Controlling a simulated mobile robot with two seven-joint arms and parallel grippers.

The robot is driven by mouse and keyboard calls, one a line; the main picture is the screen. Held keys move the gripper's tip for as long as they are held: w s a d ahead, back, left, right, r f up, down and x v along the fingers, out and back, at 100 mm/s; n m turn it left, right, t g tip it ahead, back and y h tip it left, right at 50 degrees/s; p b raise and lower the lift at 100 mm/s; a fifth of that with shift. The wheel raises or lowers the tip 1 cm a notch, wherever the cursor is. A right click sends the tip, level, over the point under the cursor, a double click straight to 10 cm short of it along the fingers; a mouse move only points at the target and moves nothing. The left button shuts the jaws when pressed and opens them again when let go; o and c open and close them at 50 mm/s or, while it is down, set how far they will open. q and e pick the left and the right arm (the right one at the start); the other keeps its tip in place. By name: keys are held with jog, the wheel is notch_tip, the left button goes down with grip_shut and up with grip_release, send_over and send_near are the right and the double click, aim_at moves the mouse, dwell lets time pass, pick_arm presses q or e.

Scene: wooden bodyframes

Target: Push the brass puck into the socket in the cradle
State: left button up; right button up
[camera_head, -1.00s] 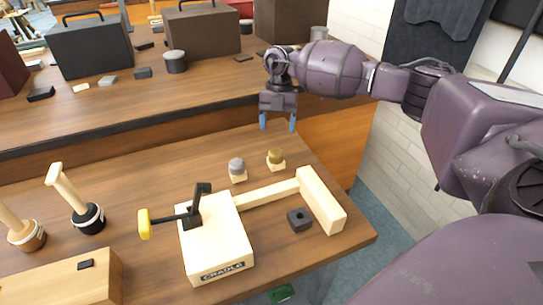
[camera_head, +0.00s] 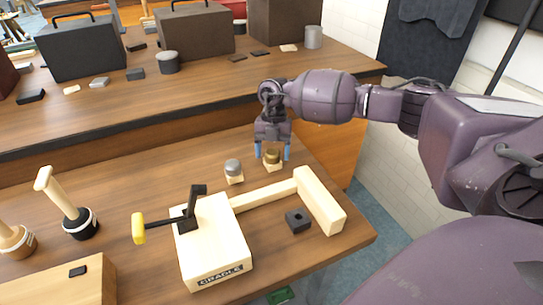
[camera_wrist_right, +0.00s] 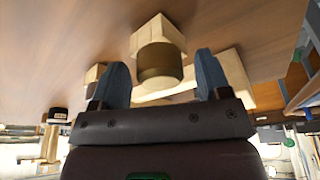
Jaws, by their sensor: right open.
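The brass puck (camera_head: 272,155) sits on a small pale wooden block on the bench, right of a grey puck (camera_head: 233,166) on a similar block. My right gripper (camera_head: 272,152) is open and points down over the brass puck. In the right wrist view the brass puck (camera_wrist_right: 160,66) lies between the two blue fingers (camera_wrist_right: 162,82), with space to each side. The pale wooden cradle (camera_head: 212,240), labelled CRADLE, stands nearer, with a black clamp and yellow-ended handle (camera_head: 139,228) on it. I cannot make out the socket. My left gripper is not in view.
A pale L-shaped wooden fence (camera_head: 318,200) runs right from the cradle. A dark square block (camera_head: 298,220) with a hole lies inside its corner. Wooden-handled stamps (camera_head: 78,222) stand at left. A second bench behind holds dark cases (camera_head: 195,32).

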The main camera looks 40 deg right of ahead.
aim_at(272, 153)
jog(key=shift+c, duration=0.3)
jog(key=c, duration=0.9)
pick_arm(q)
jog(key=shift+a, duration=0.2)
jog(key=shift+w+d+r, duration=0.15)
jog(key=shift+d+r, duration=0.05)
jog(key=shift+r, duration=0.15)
pick_arm(e)
jog(key=shift+r, duration=0.45)
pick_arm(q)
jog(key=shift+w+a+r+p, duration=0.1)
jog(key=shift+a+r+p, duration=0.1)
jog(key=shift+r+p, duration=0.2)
pick_arm(e)
jog(key=shift+r, duration=0.4)
jog(key=shift+r+p, duration=0.75)
jog(key=shift+r, duration=0.55)
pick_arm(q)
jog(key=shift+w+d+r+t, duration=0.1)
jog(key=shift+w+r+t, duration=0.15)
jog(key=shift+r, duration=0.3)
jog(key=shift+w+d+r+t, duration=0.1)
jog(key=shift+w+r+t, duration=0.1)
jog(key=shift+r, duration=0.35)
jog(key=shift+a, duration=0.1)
